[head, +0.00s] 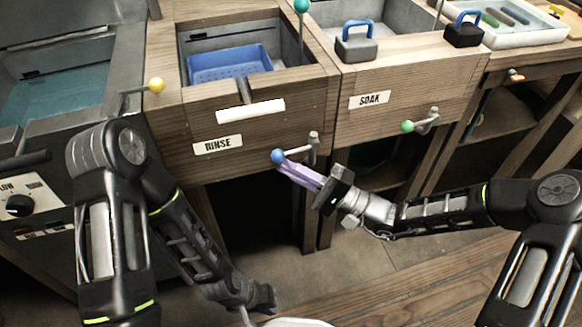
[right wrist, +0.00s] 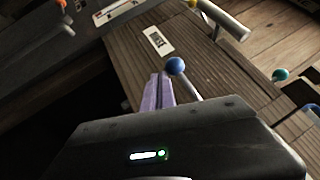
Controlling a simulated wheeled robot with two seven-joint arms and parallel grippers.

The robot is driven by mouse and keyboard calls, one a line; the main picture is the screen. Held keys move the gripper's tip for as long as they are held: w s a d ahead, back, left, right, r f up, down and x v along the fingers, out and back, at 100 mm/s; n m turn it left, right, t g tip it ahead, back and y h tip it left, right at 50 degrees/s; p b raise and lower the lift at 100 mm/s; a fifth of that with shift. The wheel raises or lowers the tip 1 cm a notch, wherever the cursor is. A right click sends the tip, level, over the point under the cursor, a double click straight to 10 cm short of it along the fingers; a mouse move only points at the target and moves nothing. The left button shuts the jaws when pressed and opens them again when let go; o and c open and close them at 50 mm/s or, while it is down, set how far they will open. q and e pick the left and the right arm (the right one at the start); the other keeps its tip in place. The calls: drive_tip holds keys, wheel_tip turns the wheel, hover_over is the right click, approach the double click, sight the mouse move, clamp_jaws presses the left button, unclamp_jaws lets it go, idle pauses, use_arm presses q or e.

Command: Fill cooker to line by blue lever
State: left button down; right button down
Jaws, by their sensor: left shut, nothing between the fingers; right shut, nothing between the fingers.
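The cooker (head: 22,129) is the grey metal vat at the far left of the head view, with bluish liquid (head: 62,88) inside; I cannot make out a fill line. The blue lever (head: 278,156) has a blue ball on a metal arm, low on the front of the rinse box. In the right wrist view, the blue ball (right wrist: 176,66) is just beside the purple fingers. My right gripper (head: 285,166) is shut and empty, its fingertips at the ball; I cannot tell if they touch. My left gripper (head: 267,298) is shut and empty, low above the floor.
A yellow-balled lever (head: 156,86) sits between cooker and rinse box (head: 180,135). The rinse box holds a blue tray (head: 228,64). The soak box (head: 425,82) has a green-balled lever (head: 407,126) and two blue-handled blocks nearby. The floor in front is open.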

drive_tip(key=s+d+f+b, duration=0.1)
drive_tip(key=s+d+f, duration=0.2)
drive_tip(key=d+f, duration=0.5)
drive_tip(key=shift+f, duration=0.95)
drive_tip(key=shift+d, duration=0.1)
